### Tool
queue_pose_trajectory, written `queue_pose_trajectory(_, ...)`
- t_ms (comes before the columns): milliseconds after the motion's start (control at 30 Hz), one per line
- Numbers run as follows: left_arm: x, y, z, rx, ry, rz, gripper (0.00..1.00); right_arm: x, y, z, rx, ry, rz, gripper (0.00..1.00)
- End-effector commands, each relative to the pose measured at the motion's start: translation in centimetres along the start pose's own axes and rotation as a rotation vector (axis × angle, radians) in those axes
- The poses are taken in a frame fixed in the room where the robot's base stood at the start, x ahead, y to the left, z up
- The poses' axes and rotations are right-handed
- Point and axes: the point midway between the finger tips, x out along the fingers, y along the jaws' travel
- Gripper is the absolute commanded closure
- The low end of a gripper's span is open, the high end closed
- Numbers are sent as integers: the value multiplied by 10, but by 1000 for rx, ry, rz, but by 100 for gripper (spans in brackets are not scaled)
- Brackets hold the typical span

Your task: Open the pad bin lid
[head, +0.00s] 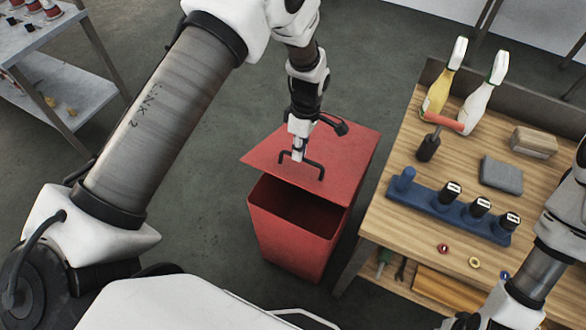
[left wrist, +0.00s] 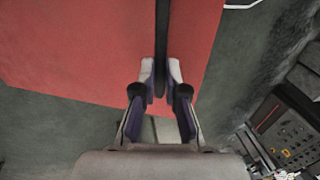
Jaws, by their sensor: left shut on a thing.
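The red pad bin (head: 290,242) stands on the floor left of the workbench. Its red lid (head: 352,150) is raised and tilted, with its near edge clear of the rim, so the dark inside shows. My left gripper (head: 299,154) is shut on the lid's black handle (head: 318,167). In the left wrist view, the fingers (left wrist: 160,88) close around the dark handle bar (left wrist: 161,45) with the red lid (left wrist: 75,50) behind it. The lid's hinge side is hard to make out. My right arm shows at the right edge, but its gripper is out of view.
The wooden workbench (head: 406,215) stands close to the bin's right side. A metal shelf (head: 62,85) is at upper left. Open floor lies left of the bin.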

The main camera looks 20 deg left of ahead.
Motion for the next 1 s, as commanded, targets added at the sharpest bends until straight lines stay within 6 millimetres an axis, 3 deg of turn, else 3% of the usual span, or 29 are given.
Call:
queue_pose_trajectory(33,-21,12,0,-1,-1,28,100,-8,0,0,0,0,0,60)
queue_pose_trajectory(100,-37,20,0,-1,-1,27,100,-12,0,0,0,0,0,60)
queue_pose_trajectory(333,-72,40,0,-1,0,26,100,-20,0,0,0,0,0,60)
queue_pose_trajectory(533,-82,48,0,-1,-1,22,100,-22,0,0,0,0,0,60)
queue_pose_trajectory(900,-82,49,0,-2,-1,21,100,-21,0,0,0,0,0,60)
queue_pose_trajectory(933,-82,49,0,-2,-1,21,80,-21,0,0,0,0,0,60)
queue_pose_trajectory(1000,-82,48,0,-2,-1,19,63,-21,0,0,0,0,0,60)
